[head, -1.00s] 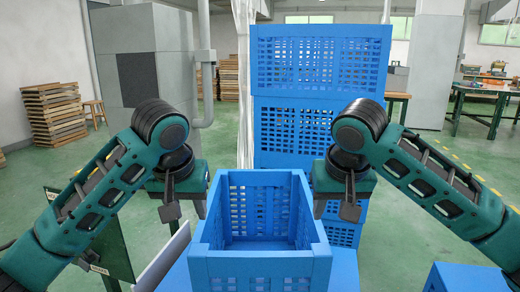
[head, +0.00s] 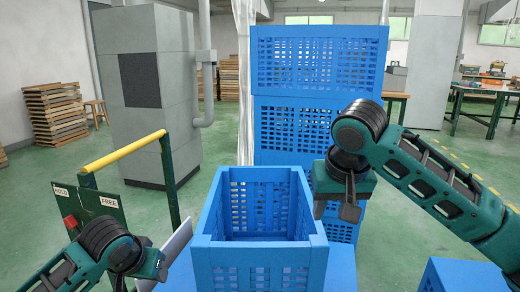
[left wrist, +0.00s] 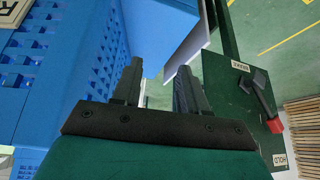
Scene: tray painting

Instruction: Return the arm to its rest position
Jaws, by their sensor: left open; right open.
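My left arm is low at the left in the head view, its wrist beside the cart panel, and its fingertips are hidden there. In the left wrist view my left gripper (left wrist: 158,85) is open, with two dark fingers apart and nothing between them. My right gripper (head: 334,208) is at the right side of the open blue crate (head: 262,253), pointing down. Its fingers are partly hidden, and I see nothing held in it. The crate looks empty and also shows in the left wrist view (left wrist: 85,75).
A stack of blue crates (head: 318,90) stands behind. A green panel (head: 95,215) with HOLD and FREE labels and a yellow handle (head: 125,150) stands at the left, near my left arm. Another blue box (head: 460,277) is at lower right. Green floor lies open around.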

